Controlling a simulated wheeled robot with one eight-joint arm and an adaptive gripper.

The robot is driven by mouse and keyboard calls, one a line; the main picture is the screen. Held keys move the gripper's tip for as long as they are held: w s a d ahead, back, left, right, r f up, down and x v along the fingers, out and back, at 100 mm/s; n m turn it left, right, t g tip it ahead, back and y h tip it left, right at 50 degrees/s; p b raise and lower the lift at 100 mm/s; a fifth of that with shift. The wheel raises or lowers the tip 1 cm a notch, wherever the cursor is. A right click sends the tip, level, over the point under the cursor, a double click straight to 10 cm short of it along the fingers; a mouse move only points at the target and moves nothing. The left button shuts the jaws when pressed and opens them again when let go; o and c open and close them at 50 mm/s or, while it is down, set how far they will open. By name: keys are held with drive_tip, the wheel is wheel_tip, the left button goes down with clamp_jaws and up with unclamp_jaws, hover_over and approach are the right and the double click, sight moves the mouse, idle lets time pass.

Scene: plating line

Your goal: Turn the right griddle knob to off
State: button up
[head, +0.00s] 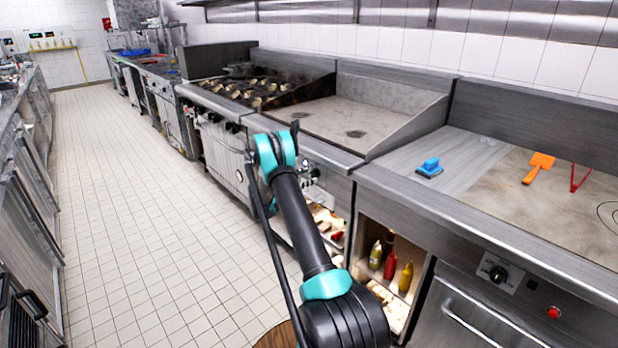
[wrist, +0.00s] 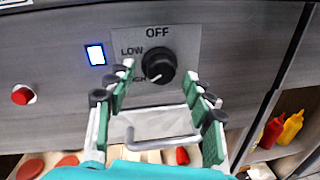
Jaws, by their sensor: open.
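The black griddle knob (wrist: 158,65) is on a plate on the steel front panel, in the upper middle of the wrist view. OFF is printed above it and LOW to its left; a lower-left label is partly hidden by a finger. The knob's white mark points down and slightly left, away from OFF. My gripper (wrist: 159,82) is open, its green-padded fingers to the left and right of the knob's lower side. I cannot tell whether they touch it. In the head view the knob (head: 315,173) is small beside my arm, and the fingers cannot be made out.
A lit display (wrist: 95,54) and a red button (wrist: 22,95) are left of the knob. A bar handle (wrist: 162,140) lies below it. Red (head: 390,264) and yellow (head: 406,277) bottles stand in an open shelf to the right. Another knob (head: 497,274) is on the right-hand counter.

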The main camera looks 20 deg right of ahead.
drive_tip(key=shift+w+d, duration=0.15)
drive_tip(key=shift+d, duration=0.5)
drive_tip(key=c, duration=1.2)
